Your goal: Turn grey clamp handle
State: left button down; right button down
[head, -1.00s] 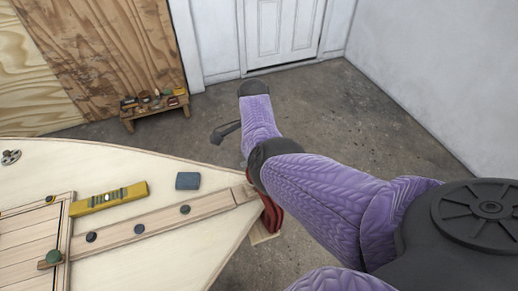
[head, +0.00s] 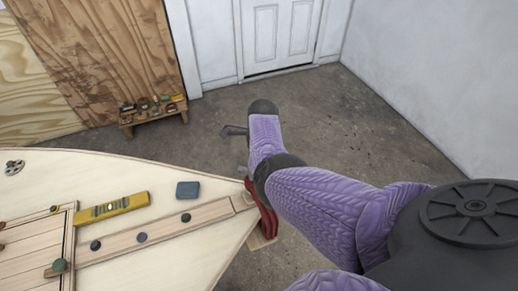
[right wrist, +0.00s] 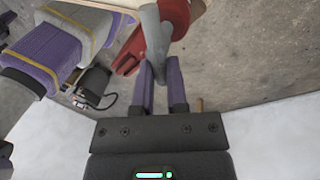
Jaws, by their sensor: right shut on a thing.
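The red clamp (head: 264,212) sits at the pointed right tip of the plywood hull (head: 225,165) in the head view. In the right wrist view the red clamp (right wrist: 178,28) is at the top, with its grey handle (right wrist: 153,40) reaching down between my fingers. My right gripper (right wrist: 160,68) is shut on the lower end of the grey handle. In the head view my right arm hides the gripper's fingers and the handle. My left gripper is not in view.
On the hull lie a yellow level (head: 110,205), a blue-grey block (head: 187,190) and a wooden strip (head: 165,230) with dark knobs. A small bench (head: 150,116) with items stands by the plywood sheets. The concrete floor (head: 350,120) beyond the arm is clear.

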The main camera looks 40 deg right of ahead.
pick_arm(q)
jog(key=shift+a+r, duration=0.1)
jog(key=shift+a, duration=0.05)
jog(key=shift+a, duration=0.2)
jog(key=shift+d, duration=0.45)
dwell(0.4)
pick_arm(e)
jog(key=c, duration=0.8)
grip_release()
jog(key=shift+c, duration=0.2)
jog(key=shift+o, duration=1)
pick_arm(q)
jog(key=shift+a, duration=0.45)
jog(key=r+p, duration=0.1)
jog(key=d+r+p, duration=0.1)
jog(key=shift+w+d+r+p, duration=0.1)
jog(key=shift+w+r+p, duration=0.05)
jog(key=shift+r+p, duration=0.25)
pick_arm(e)
notch_tip(320, 180, up, 10)
jog(key=w+d, duration=0.1)
jog(key=shift+d, duration=0.25)
